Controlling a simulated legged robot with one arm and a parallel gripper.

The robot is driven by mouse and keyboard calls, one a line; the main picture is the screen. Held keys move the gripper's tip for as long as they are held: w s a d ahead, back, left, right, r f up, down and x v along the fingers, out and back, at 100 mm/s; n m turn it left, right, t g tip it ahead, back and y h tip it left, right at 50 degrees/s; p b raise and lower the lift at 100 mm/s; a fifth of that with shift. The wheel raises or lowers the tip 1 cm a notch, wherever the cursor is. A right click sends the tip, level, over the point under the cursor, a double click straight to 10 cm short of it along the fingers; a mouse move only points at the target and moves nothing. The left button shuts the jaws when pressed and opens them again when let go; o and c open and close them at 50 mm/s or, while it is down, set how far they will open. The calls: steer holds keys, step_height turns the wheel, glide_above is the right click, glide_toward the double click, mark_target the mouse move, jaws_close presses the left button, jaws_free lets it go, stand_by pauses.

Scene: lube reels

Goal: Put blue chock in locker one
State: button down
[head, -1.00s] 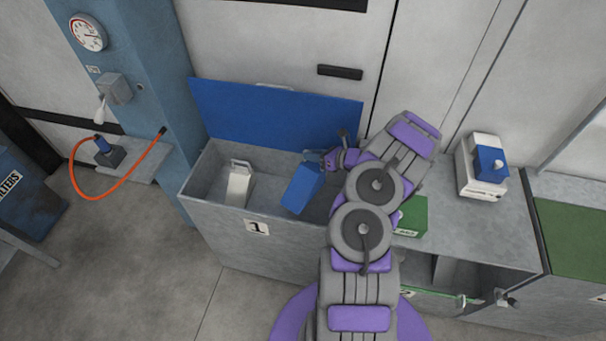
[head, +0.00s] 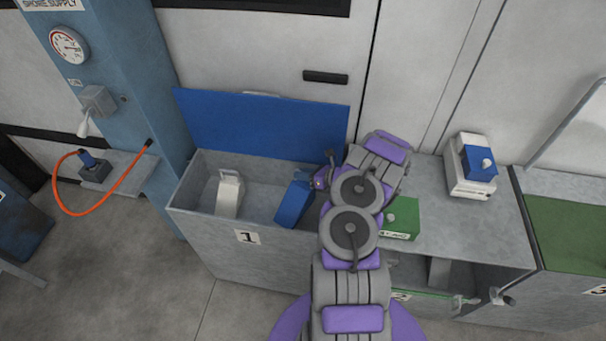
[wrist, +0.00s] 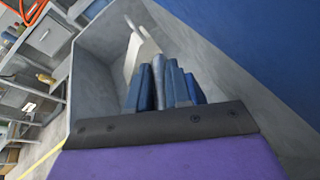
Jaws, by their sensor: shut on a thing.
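Locker one (head: 185,190) is a grey box with a "1" label on its front and its blue lid (head: 262,125) raised at the back. The blue chock (head: 293,203) is inside the locker's opening, tilted, right of a white chock-like block. My gripper (head: 318,182) is at its upper right and is shut on it, partly hidden by my arm. In the wrist view, the blue chock (wrist: 172,82) shows just beyond the gripper's dark edge, with the grey locker wall around it. I cannot tell whether the chock touches the locker floor.
A white block (head: 229,194) stands in the locker's left part. A green box (head: 402,217) and a white-and-blue item (head: 472,165) sit on the counter to the right. An orange hose (head: 66,195) hangs at the left.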

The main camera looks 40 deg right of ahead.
steer(key=shift+d+f, duration=0.15)
steer(key=shift+f, duration=0.25)
steer(key=shift+f+b, duration=0.15)
steer(key=shift+b, duration=0.25)
steer(key=c, duration=1.1)
jaws_free()
steer(key=shift+s+a+f, duration=0.1)
steer(key=shift+a+f, duration=0.05)
steer(key=shift+a, duration=0.05)
steer(key=shift+o, duration=0.2)
